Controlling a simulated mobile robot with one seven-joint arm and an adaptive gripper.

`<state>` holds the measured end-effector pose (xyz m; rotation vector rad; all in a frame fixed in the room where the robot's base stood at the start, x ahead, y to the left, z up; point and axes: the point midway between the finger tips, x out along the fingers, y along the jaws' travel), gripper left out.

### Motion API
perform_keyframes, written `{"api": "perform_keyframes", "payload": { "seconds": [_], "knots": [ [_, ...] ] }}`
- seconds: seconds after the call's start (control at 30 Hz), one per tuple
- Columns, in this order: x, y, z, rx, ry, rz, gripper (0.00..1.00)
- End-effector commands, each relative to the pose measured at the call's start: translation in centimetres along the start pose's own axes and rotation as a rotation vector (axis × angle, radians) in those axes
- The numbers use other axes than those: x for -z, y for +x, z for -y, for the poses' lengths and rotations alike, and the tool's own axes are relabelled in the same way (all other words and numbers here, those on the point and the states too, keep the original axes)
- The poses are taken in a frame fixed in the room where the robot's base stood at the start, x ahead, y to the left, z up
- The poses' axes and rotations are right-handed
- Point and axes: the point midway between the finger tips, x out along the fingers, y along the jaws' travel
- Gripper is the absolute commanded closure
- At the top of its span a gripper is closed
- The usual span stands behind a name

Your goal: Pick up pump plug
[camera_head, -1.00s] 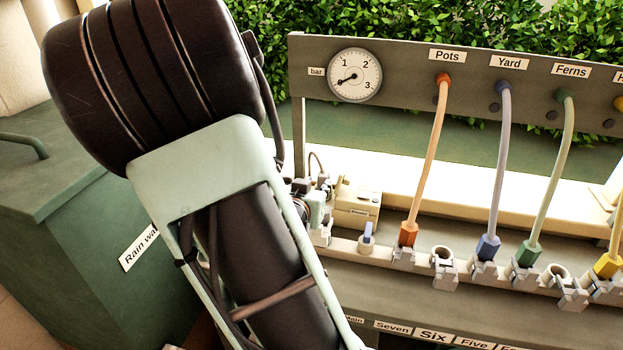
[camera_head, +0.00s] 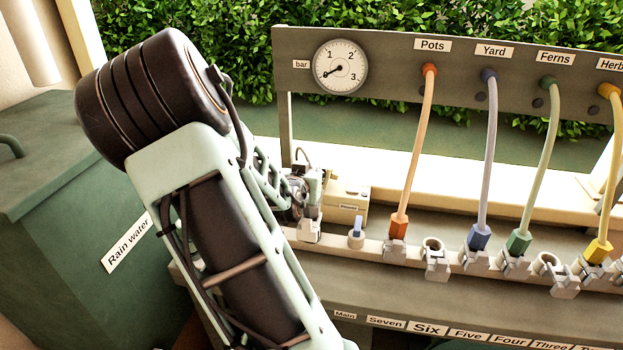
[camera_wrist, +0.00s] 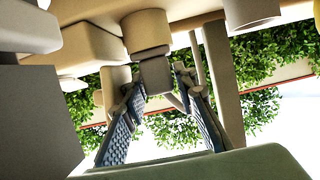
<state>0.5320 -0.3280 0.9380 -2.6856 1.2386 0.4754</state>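My gripper (camera_wrist: 160,85) shows in the wrist view as two fingers with blue ribbed pads, spread apart. A small grey block (camera_wrist: 156,75) under a beige round part lies between the fingertips; I cannot tell for sure that it is the pump plug. No firm contact on both sides shows. In the head view my gripper (camera_head: 308,200) is small and partly hidden behind my arm, at the left end of the rail beside a cream box (camera_head: 347,203). A thin dark cable loops above it. The plug itself cannot be made out clearly there.
A short holder with a blue tab (camera_head: 357,233) stands right of my gripper. Orange (camera_head: 398,227), blue (camera_head: 479,238), green and yellow hose ends sit along the clip rail. A gauge (camera_head: 340,67) is on the panel behind. A green rain-water bin (camera_head: 90,220) stands at left.

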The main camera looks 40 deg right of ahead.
Motion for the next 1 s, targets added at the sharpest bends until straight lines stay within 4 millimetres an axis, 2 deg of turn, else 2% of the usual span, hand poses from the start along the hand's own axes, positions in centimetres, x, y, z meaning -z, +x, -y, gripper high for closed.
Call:
{"api": "perform_keyframes", "payload": {
  "seconds": [0.07,0.3,0.67,1.0],
  "knots": [
    [0.0,0.0,0.0,0.000,0.000,0.000,0.76],
    [0.0,0.0,0.0,0.000,0.000,0.000,1.00],
    [0.4,-0.1,0.0,0.000,0.001,-0.001,1.00],
    [3.5,-1.2,0.0,0.000,0.002,-0.001,1.00]
  ]
}}
